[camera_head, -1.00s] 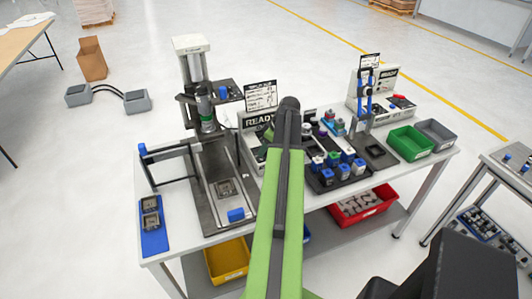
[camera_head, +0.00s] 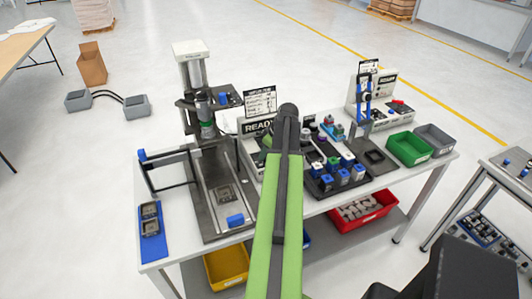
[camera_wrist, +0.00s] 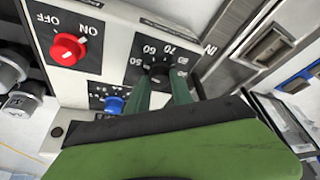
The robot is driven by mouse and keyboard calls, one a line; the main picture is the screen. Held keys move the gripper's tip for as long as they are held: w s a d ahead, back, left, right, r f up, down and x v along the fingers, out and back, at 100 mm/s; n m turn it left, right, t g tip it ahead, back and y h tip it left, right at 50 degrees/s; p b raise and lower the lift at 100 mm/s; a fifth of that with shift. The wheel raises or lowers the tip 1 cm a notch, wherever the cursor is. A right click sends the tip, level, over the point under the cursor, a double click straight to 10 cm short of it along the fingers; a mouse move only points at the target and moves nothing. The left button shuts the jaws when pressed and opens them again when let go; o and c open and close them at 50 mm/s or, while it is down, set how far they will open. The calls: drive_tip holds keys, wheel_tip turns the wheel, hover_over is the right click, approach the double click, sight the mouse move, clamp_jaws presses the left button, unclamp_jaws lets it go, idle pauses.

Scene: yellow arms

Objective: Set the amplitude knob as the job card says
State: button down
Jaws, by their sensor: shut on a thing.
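The control panel shows in the wrist view with a black knob (camera_wrist: 160,72) on a dial marked 50, 60, 70 and 80. My gripper (camera_wrist: 165,84) has its two green fingers on either side of this knob, shut on it. The fingers cover part of the knob and the lower scale, so I cannot read its setting exactly. In the head view, the white job card (camera_head: 260,101) stands above the READY display (camera_head: 257,126); its small text is unreadable. My green arm hides much of the panel there.
A red ON/OFF knob (camera_wrist: 67,50) and a blue knob (camera_wrist: 115,104) sit beside the dial. The press (camera_head: 203,110) stands left of the panel. A black rack (camera_head: 338,180) of blue-topped parts and a green bin (camera_head: 409,148) lie to the right.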

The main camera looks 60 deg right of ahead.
drive_tip(key=m+h, duration=0.1)
drive_tip(key=m, duration=0.2)
drive_tip(key=m+h, duration=0.1)
drive_tip(key=m, duration=0.1)
drive_tip(key=shift+a+m+g, duration=0.2)
drive_tip(key=shift+m+g, duration=0.1)
drive_tip(key=shift+m, duration=0.1)
drive_tip(key=m+g+h, duration=0.1)
drive_tip(key=m, duration=0.2)
drive_tip(key=m+g, duration=0.1)
drive_tip(key=m, duration=0.2)
drive_tip(key=shift+w+h, duration=0.2)
drive_tip(key=shift+h, duration=0.2)
drive_tip(key=m+g, duration=0.1)
drive_tip(key=m, duration=0.2)
drive_tip(key=m+g, duration=0.1)
drive_tip(key=m, duration=0.2)
drive_tip(key=shift+w+m+h, duration=0.15)
drive_tip(key=shift+m+h, duration=0.15)
drive_tip(key=shift+m+g, duration=1)
drive_tip(key=shift+m, duration=1.2)
drive_tip(key=c, duration=1.1)
unclamp_jaws()
drive_tip(key=shift+r+y, duration=0.1)
drive_tip(key=shift+y, duration=0.3)
